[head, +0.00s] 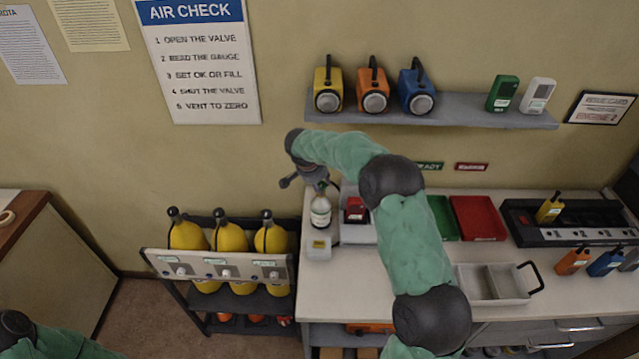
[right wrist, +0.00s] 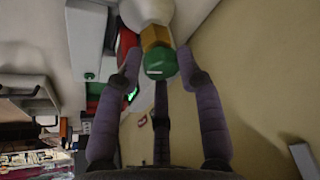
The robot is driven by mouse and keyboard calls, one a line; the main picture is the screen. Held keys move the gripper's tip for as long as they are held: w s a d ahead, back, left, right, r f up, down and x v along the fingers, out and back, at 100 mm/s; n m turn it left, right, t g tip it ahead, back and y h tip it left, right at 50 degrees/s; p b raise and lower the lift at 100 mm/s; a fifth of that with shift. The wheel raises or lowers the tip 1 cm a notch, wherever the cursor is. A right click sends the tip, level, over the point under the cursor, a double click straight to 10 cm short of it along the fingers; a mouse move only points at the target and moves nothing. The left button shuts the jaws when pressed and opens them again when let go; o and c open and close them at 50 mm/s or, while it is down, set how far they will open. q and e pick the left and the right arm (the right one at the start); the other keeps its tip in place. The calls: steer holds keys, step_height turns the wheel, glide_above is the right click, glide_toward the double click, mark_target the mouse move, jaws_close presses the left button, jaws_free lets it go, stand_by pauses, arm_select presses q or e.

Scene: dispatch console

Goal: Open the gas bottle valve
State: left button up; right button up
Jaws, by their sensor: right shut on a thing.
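The gas bottle (head: 320,212) is a small white bottle with a label. It stands upright at the left end of the desk in the head view. In the right wrist view its white shoulder (right wrist: 147,10), a brass-coloured neck (right wrist: 155,37) and a green valve knob (right wrist: 160,64) show. My right gripper (head: 318,182) is over the top of the bottle. It is shut on the green knob, with fingers (right wrist: 160,72) around it in the right wrist view. The knob is hidden in the head view. My left gripper is out of view; only part of my left arm shows.
A small pale box (head: 317,247) stands just in front of the bottle. A grey tray with a red device (head: 355,209) is close on its right. A rack (head: 150,262) with yellow cylinders (head: 231,238) stands left of the desk. A shelf (head: 455,113) with lamps hangs above.

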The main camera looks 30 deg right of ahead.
steer(key=shift+n+t+b, duration=0.5)
steer(key=shift+n+b, duration=0.5)
steer(key=shift+n, duration=0.3)
steer(key=n, duration=0.1)
steer(key=n+y, duration=0.1)
steer(key=shift+s+d+n+t+b, duration=0.15)
steer(key=shift+n+t+b, duration=0.15)
steer(key=shift+t, duration=0.1)
steer(key=n+y, duration=0.1)
steer(key=n, duration=0.1)
steer(key=shift+d+r+n+t+p, duration=0.1)
steer(key=shift+n+t+p, duration=0.2)
steer(key=shift+n+p, duration=0.1)
steer(key=n+y+p, duration=0.1)
steer(key=n+p, duration=0.1)
steer(key=n, duration=0.2)
steer(key=shift+d+y, duration=0.15)
steer(key=shift+y, duration=0.25)
steer(key=shift+d+n+y+p, duration=0.1)
steer(key=shift+n+y+p, duration=0.3)
steer(key=shift+n, duration=0.5)
steer(key=n, duration=0.2)
steer(key=shift+n+y, duration=0.3)
steer(key=shift+y, duration=0.1)
steer(key=shift+d+n+y+b, duration=0.1)
steer(key=shift+n+y+b, duration=0.5)
steer(key=shift+n, duration=1.3)
